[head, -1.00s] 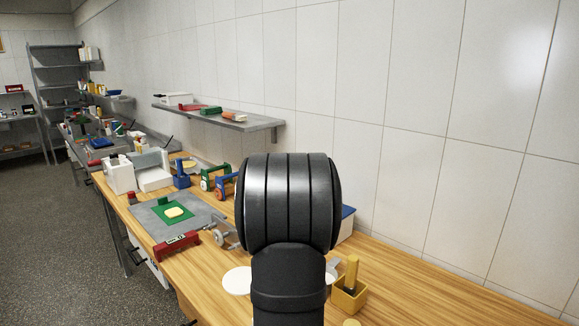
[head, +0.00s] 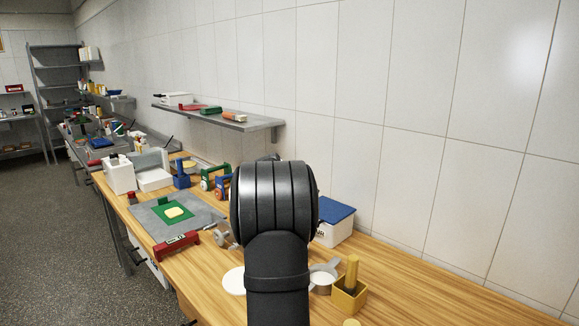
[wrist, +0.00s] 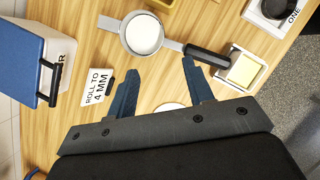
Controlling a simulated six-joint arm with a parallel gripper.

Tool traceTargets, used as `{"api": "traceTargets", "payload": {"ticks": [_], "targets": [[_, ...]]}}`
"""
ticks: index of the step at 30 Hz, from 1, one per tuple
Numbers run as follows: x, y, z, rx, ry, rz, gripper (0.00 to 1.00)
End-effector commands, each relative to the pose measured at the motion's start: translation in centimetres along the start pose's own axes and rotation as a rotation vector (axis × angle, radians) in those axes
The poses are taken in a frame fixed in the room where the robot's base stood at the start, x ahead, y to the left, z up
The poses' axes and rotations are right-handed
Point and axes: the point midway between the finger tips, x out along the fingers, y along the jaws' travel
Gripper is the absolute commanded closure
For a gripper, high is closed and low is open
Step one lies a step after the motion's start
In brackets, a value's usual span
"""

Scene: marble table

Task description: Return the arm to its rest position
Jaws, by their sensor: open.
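My arm fills the middle of the head view and hides my gripper there. In the wrist view my gripper (wrist: 158,88) shows two blue fingers set wide apart with nothing between them. It is above the wooden table (wrist: 60,130). A round pan or sieve with white contents (wrist: 142,34) lies beyond the fingertips, apart from them. A white card reading "ROLL TO 4 MM" (wrist: 97,88) lies left of the fingers. A white disc (wrist: 168,107) shows partly between the fingers, below them on the table.
A blue-lidded white box (head: 335,222) stands right of my arm. A yellow holder with a yellow-handled tool (head: 350,285) stands nearer. A grey mat (head: 150,212) with a green sheet and a red rolling tool (head: 177,245) lie left. A wall shelf (head: 225,118) is behind.

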Motion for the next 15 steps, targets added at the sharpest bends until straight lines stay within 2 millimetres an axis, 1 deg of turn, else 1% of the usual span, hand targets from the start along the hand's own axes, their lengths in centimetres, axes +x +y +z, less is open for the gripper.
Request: {"api": "traceTargets", "payload": {"ticks": [2,7,13,15], "targets": [[-0.8,0.2,-0.1,0.069,-0.001,-0.028,0.53],[-1.8,0.5,-0.3,0.224,0.001,-0.095,0.53],[-2.1,1.1,-0.8,0.403,0.002,-0.171,0.53],[-1.8,1.5,-1.1,0.463,0.003,-0.199,0.53]]}}
